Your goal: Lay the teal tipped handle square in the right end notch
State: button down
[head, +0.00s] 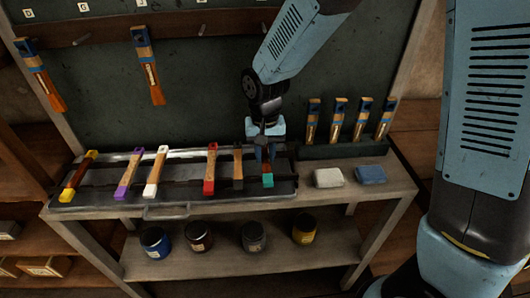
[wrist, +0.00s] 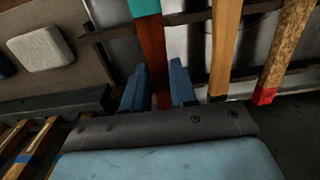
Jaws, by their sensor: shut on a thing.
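The teal tipped handle (head: 267,181) is at the right end of the dark notched tray (head: 286,190) in the head view. Its teal end points to the tray's front. In the wrist view the teal tip (wrist: 145,7) is at the top edge, with the reddish-brown shaft (wrist: 152,50) running down between the fingers. My gripper (head: 265,158) is over the tray's right end, shut on this shaft; its two blue fingers (wrist: 158,88) flank it. The shaft lies across a dark rail (wrist: 186,17). I cannot tell whether it is seated in the end notch.
The black tipped handle (head: 238,184) and red tipped handle (head: 209,186) lie just left; white, purple and yellow tipped ones lie farther left. A grey block (head: 328,178) and blue block (head: 371,174) sit right of the tray. A dark rack (head: 343,149) of upright brushes stands behind them.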

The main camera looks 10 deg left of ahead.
jog(key=shift+f, duration=0.65)
jog(key=shift+c, duration=2.1)
grip_release()
jog(key=shift+r, duration=3.5)
jog(key=shift+d, duration=0.1)
